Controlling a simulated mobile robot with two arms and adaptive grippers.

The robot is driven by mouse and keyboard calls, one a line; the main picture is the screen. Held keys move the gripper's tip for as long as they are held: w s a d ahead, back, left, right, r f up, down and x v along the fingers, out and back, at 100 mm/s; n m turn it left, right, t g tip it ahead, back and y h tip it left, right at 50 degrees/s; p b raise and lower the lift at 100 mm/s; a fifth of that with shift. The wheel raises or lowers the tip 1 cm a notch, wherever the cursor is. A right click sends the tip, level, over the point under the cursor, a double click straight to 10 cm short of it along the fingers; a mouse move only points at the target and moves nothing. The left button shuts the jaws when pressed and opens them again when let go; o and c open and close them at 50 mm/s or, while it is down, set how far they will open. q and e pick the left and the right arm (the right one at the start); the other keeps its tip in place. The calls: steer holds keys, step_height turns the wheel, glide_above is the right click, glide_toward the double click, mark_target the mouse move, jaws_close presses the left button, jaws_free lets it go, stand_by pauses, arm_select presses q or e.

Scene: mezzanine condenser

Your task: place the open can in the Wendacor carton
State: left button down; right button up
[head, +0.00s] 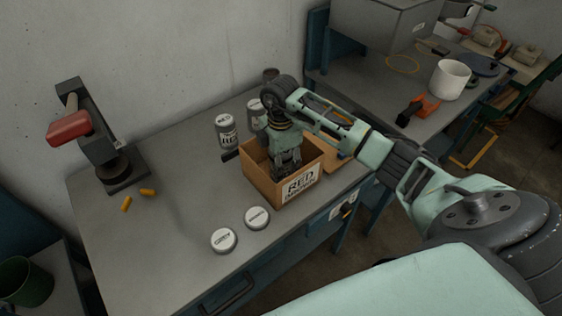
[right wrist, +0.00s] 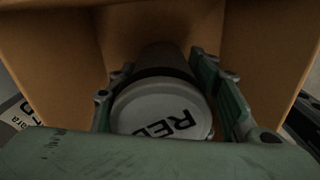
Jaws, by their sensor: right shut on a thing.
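An open-topped brown carton (head: 262,184) with a white label reading "RED" and a smaller unreadable line stands near the right edge of the grey table. My right gripper (head: 287,165) reaches down inside it. In the right wrist view its fingers are shut on a dark can (right wrist: 165,62) with a white top (right wrist: 158,112) marked "RED", between the carton's walls (right wrist: 55,55). Whether the can rests on the carton floor is hidden. The name Wendacor is not readable on any carton. My left gripper is not in view.
Grey cans with white tops, one in front (head: 227,130), stand behind the carton. Two white discs (head: 224,240) (head: 257,217) lie in front. A press-like tool with a red handle (head: 70,127) and two orange plugs (head: 147,191) are at left. The table's front left is clear.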

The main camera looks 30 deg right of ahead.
steer(key=shift+f, duration=0.1)
steer(key=o, duration=1.6)
step_height(320, 180, up, 11)
steer(key=shift+r+b, duration=0.2)
steer(key=shift+b, duration=0.85)
steer(key=shift+r, duration=0.45)
